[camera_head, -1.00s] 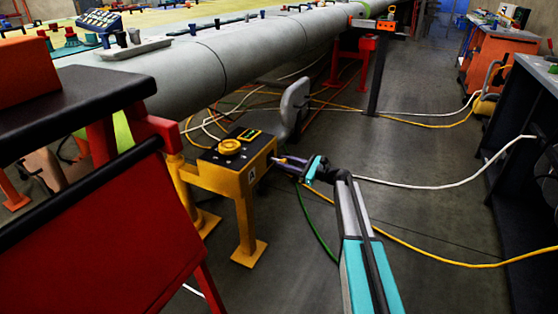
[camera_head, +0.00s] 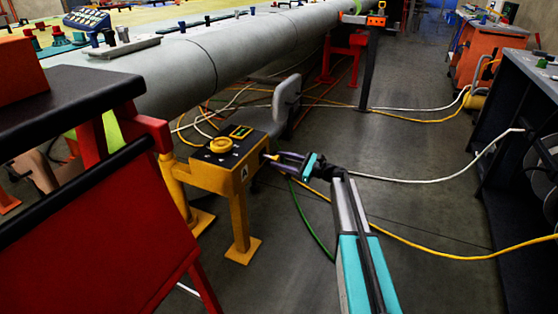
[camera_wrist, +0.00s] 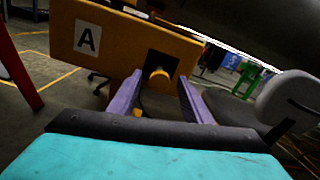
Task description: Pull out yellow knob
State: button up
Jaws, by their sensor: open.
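In the head view, my gripper (camera_head: 274,160) is at the right face of the box (camera_head: 239,183), and the side knob is too small to make out. A round yellow dial (camera_head: 221,145) sits on the box's black top.
A grey chair (camera_head: 287,104) stands just behind the box. A red stand (camera_head: 110,225) is at the near left, and the grey wing (camera_head: 190,70) runs above. Yellow, white and green cables (camera_head: 313,220) lie on the floor. The aisle floor to the right is mostly clear.

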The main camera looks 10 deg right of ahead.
jog(key=p+v, duration=0.1)
jog(key=v, duration=1.1)
jog(key=shift+s+d, duration=0.15)
jog(key=shift+d, duration=0.2)
jog(key=shift+a, duration=0.1)
